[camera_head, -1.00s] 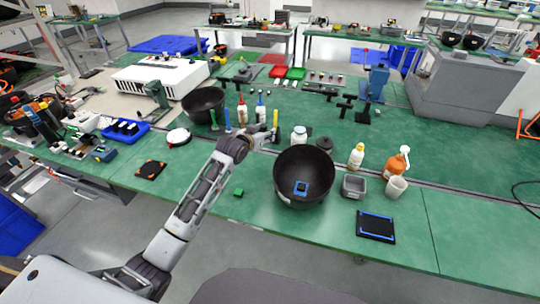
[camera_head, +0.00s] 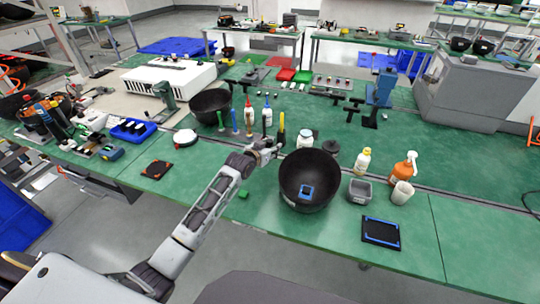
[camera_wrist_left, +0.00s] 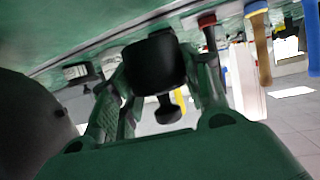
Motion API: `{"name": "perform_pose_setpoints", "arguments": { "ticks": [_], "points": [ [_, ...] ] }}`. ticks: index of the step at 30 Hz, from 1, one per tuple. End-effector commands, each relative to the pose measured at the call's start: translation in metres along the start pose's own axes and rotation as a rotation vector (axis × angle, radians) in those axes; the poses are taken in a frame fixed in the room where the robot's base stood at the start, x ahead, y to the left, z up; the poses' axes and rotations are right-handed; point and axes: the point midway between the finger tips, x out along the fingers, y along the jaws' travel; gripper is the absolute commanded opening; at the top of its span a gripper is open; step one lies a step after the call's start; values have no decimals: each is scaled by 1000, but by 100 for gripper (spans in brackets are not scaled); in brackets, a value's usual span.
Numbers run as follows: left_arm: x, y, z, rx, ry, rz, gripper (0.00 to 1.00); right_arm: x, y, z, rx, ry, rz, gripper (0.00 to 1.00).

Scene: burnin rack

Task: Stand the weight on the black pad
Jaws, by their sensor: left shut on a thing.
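My left gripper (camera_head: 272,148) is over the far half of the green bench, left of the large black bowl. In the left wrist view it is shut on the weight (camera_wrist_left: 155,65), a dark rounded body with a narrow neck and knob, between its two fingers. In the head view the weight is too small and covered to make out. A black pad with blue strips (camera_head: 380,231) lies flat and bare near the bench's front edge, right of the bowl. Another dark pad with orange corners (camera_head: 157,170) lies farther left. My right gripper is not in view.
The large black bowl (camera_head: 309,190) holds a blue-framed item. A grey bin (camera_head: 359,190), a white cup (camera_head: 402,193), an orange spray bottle (camera_head: 404,170) and a yellowish bottle (camera_head: 363,161) stand right of it. Upright handles and bottles stand behind the gripper.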

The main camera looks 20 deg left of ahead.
Motion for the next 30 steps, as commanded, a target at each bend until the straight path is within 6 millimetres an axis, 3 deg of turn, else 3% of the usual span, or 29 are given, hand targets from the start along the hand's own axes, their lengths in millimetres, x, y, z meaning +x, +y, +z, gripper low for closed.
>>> {"name": "perform_pose_setpoints", "arguments": {
  "ticks": [13, 28, 29, 30],
  "points": [
    [13, 0, 29, 1, 6, 0, 0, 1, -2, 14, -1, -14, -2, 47],
    [14, 0, 33, 0, 6, 0, 0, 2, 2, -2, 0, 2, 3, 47],
    [15, 0, 36, 0, -1, 0, 50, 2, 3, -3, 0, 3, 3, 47],
    [14, 0, 36, 0, -1, 0, 55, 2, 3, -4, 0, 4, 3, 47]
  ]
}}
